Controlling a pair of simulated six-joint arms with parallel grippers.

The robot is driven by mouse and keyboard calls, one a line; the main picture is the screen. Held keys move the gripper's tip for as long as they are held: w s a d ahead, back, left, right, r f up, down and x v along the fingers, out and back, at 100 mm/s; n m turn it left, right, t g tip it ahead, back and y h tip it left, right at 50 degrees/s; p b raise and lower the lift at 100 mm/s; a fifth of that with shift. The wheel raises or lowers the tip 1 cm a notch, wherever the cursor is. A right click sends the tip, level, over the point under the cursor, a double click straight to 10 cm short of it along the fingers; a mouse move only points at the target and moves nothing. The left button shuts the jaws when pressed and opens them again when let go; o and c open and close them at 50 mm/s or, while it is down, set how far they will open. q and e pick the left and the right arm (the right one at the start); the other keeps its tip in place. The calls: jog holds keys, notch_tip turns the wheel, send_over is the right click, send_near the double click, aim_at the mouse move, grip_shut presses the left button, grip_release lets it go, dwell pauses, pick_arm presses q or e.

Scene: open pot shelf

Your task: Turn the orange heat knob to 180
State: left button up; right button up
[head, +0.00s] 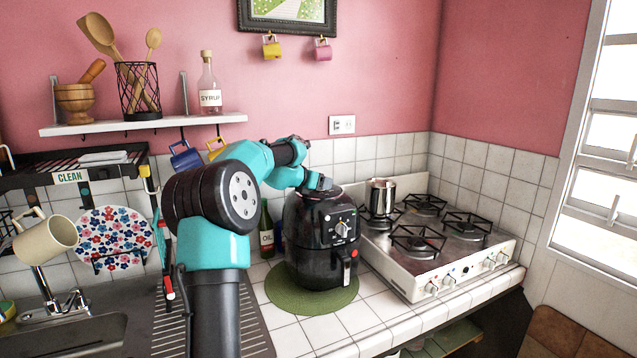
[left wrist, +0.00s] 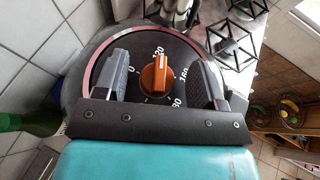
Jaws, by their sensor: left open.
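The orange heat knob (left wrist: 155,73) sits on the dark round top of the black air fryer (head: 318,245). Around it are white marks 0, 120, 160 and 180; its white line seems to point up near 120, though this is hard to read. My left gripper (left wrist: 160,68) is over the fryer's top, with one finger on each side of the knob and a gap to both. In the head view my left gripper (head: 320,184) hides the orange knob. My right gripper is in neither view.
The fryer stands on a round green mat (head: 285,298) on the tiled counter. A white stove (head: 440,268) with a metal pot (head: 381,196) is close on its right. A dark green bottle (head: 266,232) stands behind left.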

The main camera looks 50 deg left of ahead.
pick_arm(q)
jog(key=shift+c, duration=0.5)
jog(key=c, duration=0.8)
jog(key=shift+a+m+h, duration=0.1)
jog(key=shift+m+h, duration=0.3)
jog(key=m+h, duration=0.3)
jog(key=shift+a+h, duration=0.15)
jog(key=shift+h, duration=0.15)
jog(key=shift+w+m+g+h, duration=0.1)
jog(key=shift+m+g+h, duration=1.1)
jog(key=shift+m+h, duration=1.15)
jog(key=shift+m+g+h, duration=0.4)
jog(key=shift+m+h, duration=0.15)
jog(key=shift+h, duration=0.1)
jog(key=o, duration=0.9)
